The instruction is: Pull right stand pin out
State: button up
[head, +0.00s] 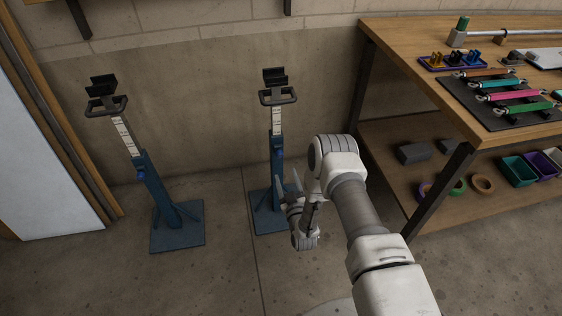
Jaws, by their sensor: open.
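The right stand (277,118) is a blue post on a square base, with a pale marked inner column and a dark cradle on top. It stands upright near the wall. A small bright blue piece at its collar (280,153) may be the pin; it is too small to tell. My gripper (289,180) is open, in front of the stand's lower post and just below the collar. It hides part of the post and base. I cannot tell whether it touches the stand; nothing shows between its fingers.
A similar left stand (149,185) stands on the floor, with clear floor between the two. A wooden workbench (400,40) with coloured tools and a lower shelf (390,145) is at the right. The wall is close behind the stands.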

aim_at(281, 157)
jog(key=b+x, duration=0.2)
jog(key=x, duration=0.7)
jog(key=shift+w+b, duration=0.3)
jog(key=shift+b, duration=0.05)
grip_shut()
dwell(0.9)
